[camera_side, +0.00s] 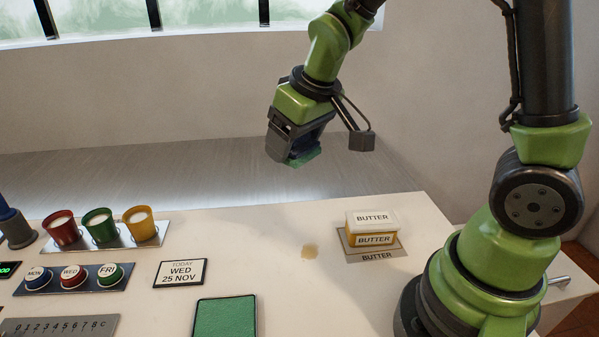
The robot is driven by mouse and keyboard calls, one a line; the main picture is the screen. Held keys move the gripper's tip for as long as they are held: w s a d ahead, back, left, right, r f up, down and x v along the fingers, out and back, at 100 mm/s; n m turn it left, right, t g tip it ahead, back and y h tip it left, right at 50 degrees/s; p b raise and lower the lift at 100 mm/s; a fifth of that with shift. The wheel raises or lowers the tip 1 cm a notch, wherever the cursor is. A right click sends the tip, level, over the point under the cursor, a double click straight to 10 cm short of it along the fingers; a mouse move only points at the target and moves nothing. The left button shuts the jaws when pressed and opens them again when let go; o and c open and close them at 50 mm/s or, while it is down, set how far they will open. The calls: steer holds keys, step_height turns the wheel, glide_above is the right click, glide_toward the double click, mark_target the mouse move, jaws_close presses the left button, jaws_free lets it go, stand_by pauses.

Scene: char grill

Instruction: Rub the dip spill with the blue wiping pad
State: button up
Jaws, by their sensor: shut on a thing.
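The dip spill (310,251) is a small tan blotch on the white counter, left of the butter. My gripper (291,150) is high above the back of the counter, well clear of the spill. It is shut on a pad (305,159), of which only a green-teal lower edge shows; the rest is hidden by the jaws. I see no plainly blue pad. A flat green rectangle with a dark rim (225,317) lies at the front of the counter, cut by the picture's lower edge.
Butter (371,226) sits on a labelled plate right of the spill. Red, green and yellow cups (100,226) stand on a tray at the left. Day buttons (72,278) and a date sign (181,273) are in front. The counter around the spill is clear.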

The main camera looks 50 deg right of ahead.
steer(key=f+m+h, duration=0.1)
steer(key=m, duration=0.1)
steer(key=f+m+h, duration=0.1)
steer(key=f+m, duration=0.1)
steer(key=m, duration=0.1)
steer(key=shift+w+m+g, duration=0.2)
steer(key=shift+m+g, duration=0.1)
step_height(320, 180, down, 5)
steer(key=m+g+h, duration=0.3)
steer(key=m, duration=0.7)
steer(key=m+g+y, duration=0.2)
steer(key=m+g, duration=0.2)
steer(key=m, duration=0.7)
glide_above(310, 242)
steer(key=a, duration=0.1)
step_height(310, 242, down, 5)
steer(key=shift+w+f, duration=0.2)
steer(key=shift+f, duration=1.7)
steer(key=shift+w+f, duration=0.15)
steer(key=shift+f, duration=1.75)
steer(key=shift+s+a+f, duration=0.15)
steer(key=shift+s+a, duration=1.1)
steer(key=shift+a, duration=0.05)
steer(key=shift+c, duration=0.3)
steer(key=shift+w+d, duration=1.35)
steer(key=shift+d, duration=0.05)
step_height(310, 242, up, 8)
steer(key=shift+s, duration=0.15)
